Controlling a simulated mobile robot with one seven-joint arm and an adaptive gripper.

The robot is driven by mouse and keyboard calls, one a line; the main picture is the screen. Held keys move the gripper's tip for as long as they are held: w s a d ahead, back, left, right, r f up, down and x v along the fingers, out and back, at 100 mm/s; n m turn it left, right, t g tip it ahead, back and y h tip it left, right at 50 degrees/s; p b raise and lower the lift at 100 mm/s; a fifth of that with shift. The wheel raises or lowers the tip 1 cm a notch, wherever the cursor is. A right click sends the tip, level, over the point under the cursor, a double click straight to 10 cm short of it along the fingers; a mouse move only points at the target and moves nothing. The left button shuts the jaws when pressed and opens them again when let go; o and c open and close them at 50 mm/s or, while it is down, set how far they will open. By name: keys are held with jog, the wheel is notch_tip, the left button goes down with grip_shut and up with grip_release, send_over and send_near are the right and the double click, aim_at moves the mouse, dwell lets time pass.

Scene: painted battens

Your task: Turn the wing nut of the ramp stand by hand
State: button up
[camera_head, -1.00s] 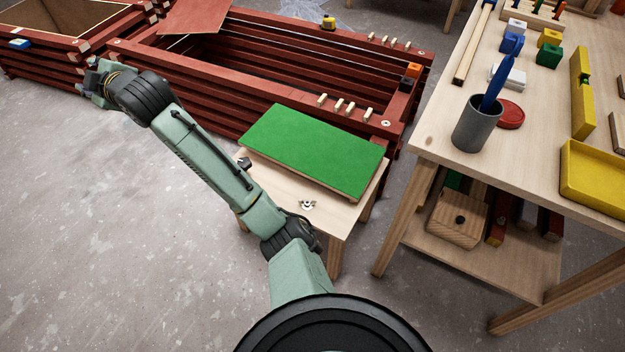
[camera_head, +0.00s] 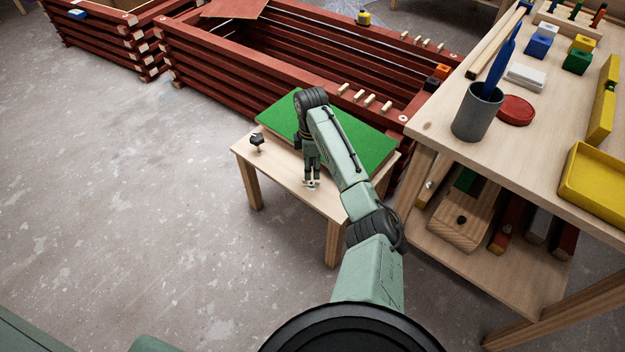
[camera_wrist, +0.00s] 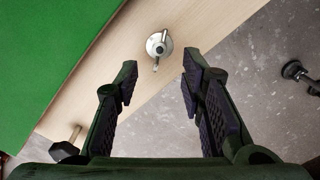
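The ramp stand is a small wooden table (camera_head: 240,158) with a green board (camera_head: 375,148) on it; the board also shows in the wrist view (camera_wrist: 45,50). The silver wing nut (camera_wrist: 159,44) sits on the bare wood beside the board, with its wings roughly upright in the wrist picture. In the head view the wing nut (camera_head: 311,184) is just under my fingertips. My gripper (camera_head: 312,180) points down over it. In the wrist view my gripper (camera_wrist: 158,82) is open and empty, and the nut lies beyond the fingertips, apart from them.
A black knob (camera_head: 257,140) stands at the table's left corner. Red stacked battens (camera_head: 225,82) lie behind. A workbench (camera_head: 440,135) at the right holds a grey cup (camera_head: 475,115) and a yellow tray (camera_head: 590,180). The floor at the left is clear.

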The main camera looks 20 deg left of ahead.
aim_at(311, 183)
notch_tip(311, 183, down, 7)
jog(key=shift+r, duration=0.1)
jog(key=shift+c, duration=0.5)
grip_shut()
